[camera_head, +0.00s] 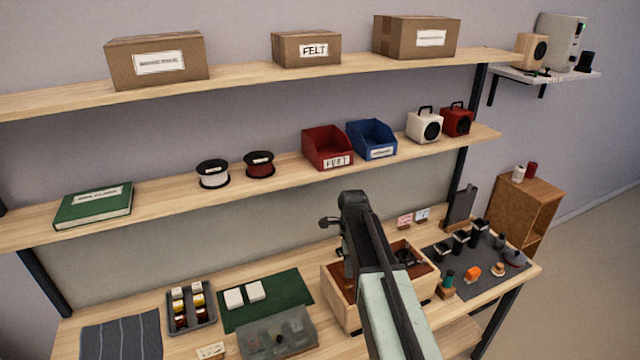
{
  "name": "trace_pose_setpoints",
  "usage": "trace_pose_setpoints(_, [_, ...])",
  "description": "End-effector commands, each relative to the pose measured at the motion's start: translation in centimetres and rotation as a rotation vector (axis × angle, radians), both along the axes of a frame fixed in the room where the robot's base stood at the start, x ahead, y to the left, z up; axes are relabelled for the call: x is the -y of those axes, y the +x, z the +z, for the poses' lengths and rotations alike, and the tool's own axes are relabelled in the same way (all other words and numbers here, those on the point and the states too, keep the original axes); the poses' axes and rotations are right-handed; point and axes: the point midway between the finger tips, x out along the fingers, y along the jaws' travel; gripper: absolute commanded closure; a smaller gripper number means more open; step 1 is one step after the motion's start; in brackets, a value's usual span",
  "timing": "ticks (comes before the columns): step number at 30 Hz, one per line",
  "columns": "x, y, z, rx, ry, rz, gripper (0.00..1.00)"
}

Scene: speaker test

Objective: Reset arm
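My arm rises from the bottom of the head view, pale green low down and dark at its bent upper part. It stands in front of a wooden crate on the workbench and hides part of it. The dark far end with my gripper (332,222) is small and partly hidden by the arm. I cannot make out its fingers or whether they are open. I see nothing clearly held.
The wooden crate (424,284) stands on the bench (150,298) close behind my arm. A dark mat (462,258) with cups lies to the right, a green mat (290,284) to the left. Above are a middle shelf (290,169) with bins and spools and a top shelf with boxes.

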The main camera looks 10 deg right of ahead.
Motion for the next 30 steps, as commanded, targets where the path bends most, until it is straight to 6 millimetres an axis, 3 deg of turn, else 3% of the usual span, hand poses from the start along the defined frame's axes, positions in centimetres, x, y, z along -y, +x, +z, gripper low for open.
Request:
trace_pose_setpoints(2, [0.0,-0.9,-0.8,0.000,0.000,0.068,0.64])
trace_pose_setpoints(5, [0.0,-3.5,-2.8,0.000,0.000,0.307,0.64])
trace_pose_setpoints(12, [0.1,-11.3,-7.7,-0.001,0.000,1.157,0.64])
trace_pose_setpoints(16, [0.1,-13.9,-9.1,-0.001,0.000,1.484,0.64])
trace_pose_setpoints(21, [0.2,-14.9,-9.4,-0.001,0.000,1.654,0.64])
trace_pose_setpoints(30, [0.2,-14.8,-9.2,-0.001,0.000,1.661,0.64])
